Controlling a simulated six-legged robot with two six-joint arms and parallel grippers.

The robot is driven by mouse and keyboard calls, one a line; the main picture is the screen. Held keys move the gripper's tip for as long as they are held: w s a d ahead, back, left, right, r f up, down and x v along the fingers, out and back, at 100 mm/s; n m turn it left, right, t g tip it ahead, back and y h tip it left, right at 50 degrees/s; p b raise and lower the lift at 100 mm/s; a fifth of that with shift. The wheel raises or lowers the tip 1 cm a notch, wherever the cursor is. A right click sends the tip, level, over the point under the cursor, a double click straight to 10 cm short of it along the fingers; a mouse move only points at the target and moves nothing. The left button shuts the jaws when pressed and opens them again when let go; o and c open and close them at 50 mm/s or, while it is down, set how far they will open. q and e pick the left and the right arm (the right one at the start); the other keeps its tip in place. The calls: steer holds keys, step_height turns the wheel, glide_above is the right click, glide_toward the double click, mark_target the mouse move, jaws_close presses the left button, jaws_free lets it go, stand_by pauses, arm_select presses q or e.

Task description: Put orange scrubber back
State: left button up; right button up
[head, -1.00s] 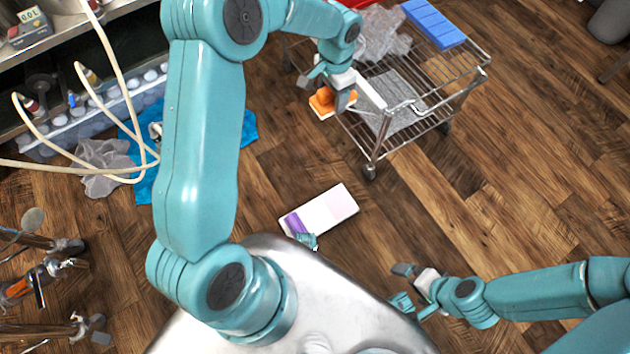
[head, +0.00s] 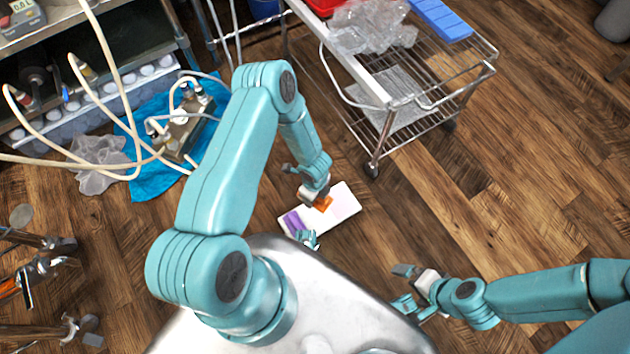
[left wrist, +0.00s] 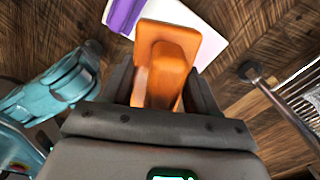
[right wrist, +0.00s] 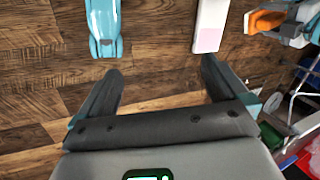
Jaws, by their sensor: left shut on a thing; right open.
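My left gripper (left wrist: 155,98) is shut on the orange scrubber (left wrist: 172,60), which has a flat plate and a raised grip. In the head view the scrubber (head: 324,203) shows partly below the gripper, over or near a white board (head: 343,200). The board also shows in the left wrist view (left wrist: 208,30), with a purple block (left wrist: 124,14) at one end. I cannot tell whether the scrubber touches the board. In the right wrist view the scrubber (right wrist: 263,21) is beside the board (right wrist: 211,28). My right gripper (right wrist: 160,85) is open and empty, low at the right in the head view (head: 402,287).
A wire cart (head: 437,85) stands behind the board, with a blue rack (head: 441,18) and clear plastic bags (head: 370,28) on it. Hoses and a pump (head: 188,130) on a blue cloth (head: 150,180) are at the left. The wood floor right of the board is clear.

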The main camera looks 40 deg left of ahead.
arm_select(q)
step_height(320, 180, down, 14)
steer(key=b, duration=0.5)
steer(key=shift+w+a+f+b, duration=0.1)
steer(key=shift+f+b, duration=1.4)
steer(key=shift+f, duration=0.9)
steer(key=shift+f, duration=0.15)
steer(key=o, duration=1.1)
steer(key=shift+r, duration=0.3)
step_height(320, 180, up, 12)
steer(key=p, duration=0.6)
steer(key=shift+f, duration=0.15)
